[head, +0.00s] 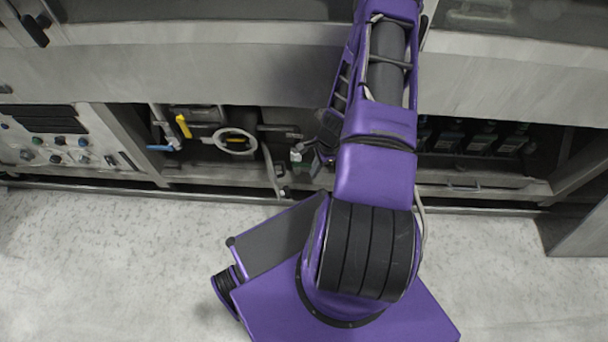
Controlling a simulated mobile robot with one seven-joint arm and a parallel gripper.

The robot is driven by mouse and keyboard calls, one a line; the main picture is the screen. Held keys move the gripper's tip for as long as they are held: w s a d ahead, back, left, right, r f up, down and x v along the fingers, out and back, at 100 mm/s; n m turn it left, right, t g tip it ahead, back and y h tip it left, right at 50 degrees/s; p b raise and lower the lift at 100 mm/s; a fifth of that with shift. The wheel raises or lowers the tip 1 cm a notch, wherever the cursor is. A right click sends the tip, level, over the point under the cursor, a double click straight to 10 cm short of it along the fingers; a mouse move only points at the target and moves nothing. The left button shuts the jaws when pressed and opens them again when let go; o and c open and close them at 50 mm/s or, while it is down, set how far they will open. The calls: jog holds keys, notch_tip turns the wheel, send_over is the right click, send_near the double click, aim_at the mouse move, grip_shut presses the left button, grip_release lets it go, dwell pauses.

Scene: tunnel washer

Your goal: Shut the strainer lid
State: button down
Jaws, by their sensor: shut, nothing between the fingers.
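A pale round ring (236,141) with a dark middle shows in the open bay at the machine's foot, left of my arm. It looks like the strainer's round mouth or lid; I cannot tell which, nor how far the lid stands open. My gripper (316,158) is low in front of the bay, right of the ring and apart from it. It is small, dark and partly hidden by my purple arm. It is shut and holds nothing that I can see.
A yellow handle (183,126) and a blue handle (160,148) sit on pipes left of the ring. A control panel (60,145) is further left. Several dark units (482,137) stand in the right bay. The pale floor (110,260) is clear at left.

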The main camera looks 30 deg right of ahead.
jog(key=w+a+f+b, duration=0.1)
jog(key=a+f, duration=0.5)
jog(key=f, duration=0.2)
jog(key=shift+w+f, duration=0.15)
jog(key=shift+f, duration=0.2)
jog(key=shift+a, duration=0.1)
